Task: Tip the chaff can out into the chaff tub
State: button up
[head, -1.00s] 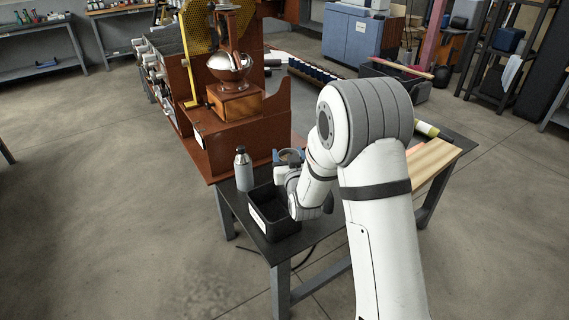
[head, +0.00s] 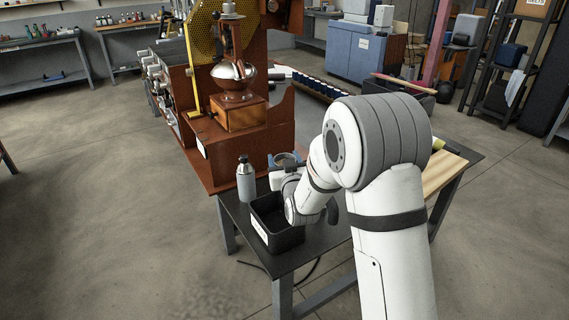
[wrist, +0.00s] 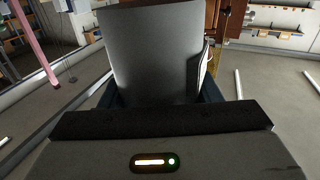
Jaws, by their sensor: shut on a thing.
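My gripper (head: 281,164) is shut on the chaff can (wrist: 165,55), a plain grey metal cylinder that fills the middle of the wrist view. In the head view only its round rim and dark opening (head: 286,158) show, between the blue fingers; it looks about upright, and its contents cannot be seen. The chaff tub (head: 268,232) is an open black bin with a white label, standing on the dark table's near corner. The can is held above and behind the tub as seen from the head. My wrist hides part of the tub's right side.
A grey bottle (head: 245,180) stands just left of the tub. The brown roaster (head: 238,145) rises behind it. A wooden board (head: 443,172) lies on the table at right. The table's front edge is close to the tub.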

jog(key=shift+f+n+t+y+b, duration=0.35)
jog(key=shift+f+n+b, duration=0.75)
jog(key=shift+b, duration=1.65)
jog(key=shift+f+n+t+y+b, duration=0.35)
jog(key=shift+f+n+b, duration=0.7)
jog(key=shift+b, duration=1.65)
jog(key=shift+r+n, duration=0.2)
jog(key=shift+n, duration=0.05)
jog(key=n+b, duration=0.2)
jog(key=b, duration=0.1)
jog(key=n+y+b, duration=0.1)
jog(key=b, duration=0.2)
jog(key=n+t+b, duration=0.1)
jog(key=n+b, duration=0.1)
jog(key=b, duration=0.1)
jog(key=shift+s+a+f+n+y, duration=0.25)
jog(key=shift+a+f+n+y, duration=0.05)
jog(key=shift+y, duration=0.1)
jog(key=n+y+b, duration=0.1)
jog(key=n+b, duration=0.1)
jog(key=b, duration=0.1)
jog(key=f+n+y+b, duration=0.1)
jog(key=n+b, duration=0.1)
jog(key=a+n+y+b, duration=0.1)
jog(key=n+b, duration=0.1)
jog(key=b, duration=0.1)
jog(key=shift+s+f+b, duration=0.3)
jog(key=shift+f, duration=0.05)
